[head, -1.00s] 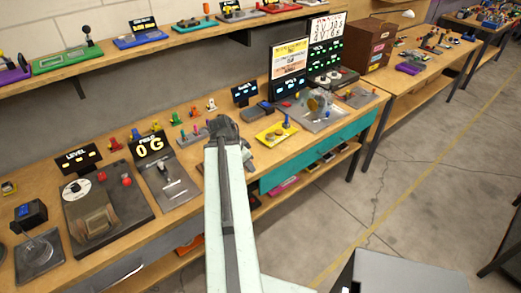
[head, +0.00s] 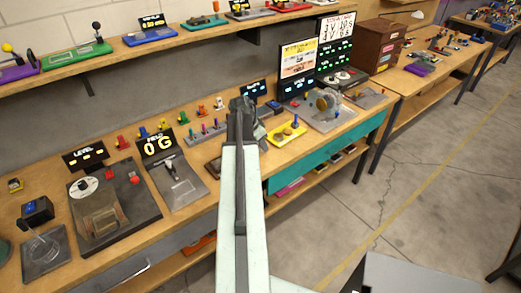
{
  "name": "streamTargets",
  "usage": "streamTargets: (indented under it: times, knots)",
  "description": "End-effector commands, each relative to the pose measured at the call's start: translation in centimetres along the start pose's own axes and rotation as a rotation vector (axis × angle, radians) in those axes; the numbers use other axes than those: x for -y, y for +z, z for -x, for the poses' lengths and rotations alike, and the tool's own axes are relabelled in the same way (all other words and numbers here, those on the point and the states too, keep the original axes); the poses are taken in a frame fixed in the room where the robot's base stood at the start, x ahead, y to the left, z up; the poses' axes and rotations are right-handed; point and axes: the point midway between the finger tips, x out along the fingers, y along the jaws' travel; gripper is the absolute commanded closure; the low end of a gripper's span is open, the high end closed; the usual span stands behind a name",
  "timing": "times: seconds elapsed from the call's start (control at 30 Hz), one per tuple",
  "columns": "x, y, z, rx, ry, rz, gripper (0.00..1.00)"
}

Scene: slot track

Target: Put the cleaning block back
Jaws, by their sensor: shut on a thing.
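My gripper (head: 242,106) is at the end of my raised pale arm, over the middle of the long wooden bench. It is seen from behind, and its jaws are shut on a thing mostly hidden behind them. I take this to be the cleaning block, but its shape and colour do not show clearly. A small greyish part shows just right of the jaws. No other cleaning block can be made out on the bench. The gripper appears between a grey tray with coloured pegs (head: 206,131) on the left and a yellow tray (head: 287,134) on the right.
A grey panel with a lever (head: 178,182) and its "0 G" display (head: 157,145) stand left of my arm. A dark box with a disc (head: 110,205) is further left. A shelf (head: 190,35) runs above the bench.

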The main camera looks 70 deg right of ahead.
Motion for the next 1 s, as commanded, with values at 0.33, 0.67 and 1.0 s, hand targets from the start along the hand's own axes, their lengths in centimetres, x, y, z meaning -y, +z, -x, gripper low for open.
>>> streamTargets:
  times: [0.33, 0.67, 1.0]
  knots:
    - [0.1, 0.9, -3.6, 0.0, 0.001, -0.004, 1.0]
    - [0.0, 0.8, -3.9, 0.0, 0.003, -0.007, 0.6]
    - [-0.1, 0.6, -3.9, 0.0, 0.004, -0.01, 0.5]
